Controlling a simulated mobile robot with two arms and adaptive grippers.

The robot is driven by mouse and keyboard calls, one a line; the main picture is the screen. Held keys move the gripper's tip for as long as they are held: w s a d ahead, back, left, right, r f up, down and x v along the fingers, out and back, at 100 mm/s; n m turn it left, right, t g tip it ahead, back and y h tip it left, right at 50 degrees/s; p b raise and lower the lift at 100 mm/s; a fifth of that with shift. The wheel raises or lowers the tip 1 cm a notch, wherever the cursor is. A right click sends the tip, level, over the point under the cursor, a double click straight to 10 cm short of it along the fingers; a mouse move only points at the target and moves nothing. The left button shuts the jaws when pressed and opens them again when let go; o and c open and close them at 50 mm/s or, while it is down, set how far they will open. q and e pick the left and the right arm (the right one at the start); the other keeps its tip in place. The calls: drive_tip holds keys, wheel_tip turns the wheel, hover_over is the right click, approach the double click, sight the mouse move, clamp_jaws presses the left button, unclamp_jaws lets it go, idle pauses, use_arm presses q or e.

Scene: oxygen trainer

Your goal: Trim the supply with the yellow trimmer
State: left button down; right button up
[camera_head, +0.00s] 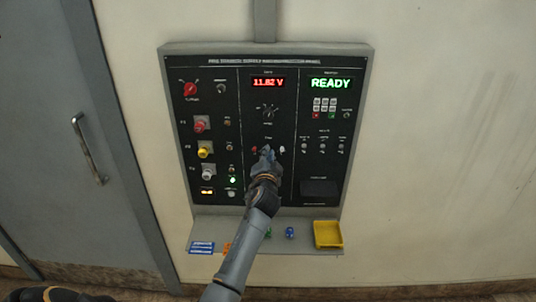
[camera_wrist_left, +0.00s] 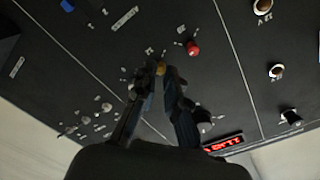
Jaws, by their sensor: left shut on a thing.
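The yellow trimmer (camera_wrist_left: 161,68) shows in the left wrist view as a small yellow cap between my left gripper's fingertips (camera_wrist_left: 161,78). The left gripper is shut on it, with the fingers pointing at the panel. In the head view, my left gripper (camera_head: 267,153) is at the panel's middle column and hides the trimmer. The red supply display (camera_head: 268,82) reads 11.82 V. The green display (camera_head: 330,83) reads READY. My right gripper is not seen.
A dark rotary knob (camera_head: 268,110) is above my gripper. The shelf below the panel holds a yellow tray (camera_head: 328,234), a blue piece (camera_head: 290,232) and blue-white items (camera_head: 201,247). A grey door (camera_head: 75,110) stands left.

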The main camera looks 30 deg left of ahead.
use_arm(q)
drive_tip(key=shift+r+m, duration=0.15)
drive_tip(key=shift+m, duration=0.95)
drive_tip(key=shift+a, duration=0.1)
drive_tip(key=c, duration=1.4)
unclamp_jaws()
drive_tip(key=shift+w, duration=0.1)
drive_tip(key=v, duration=1.2)
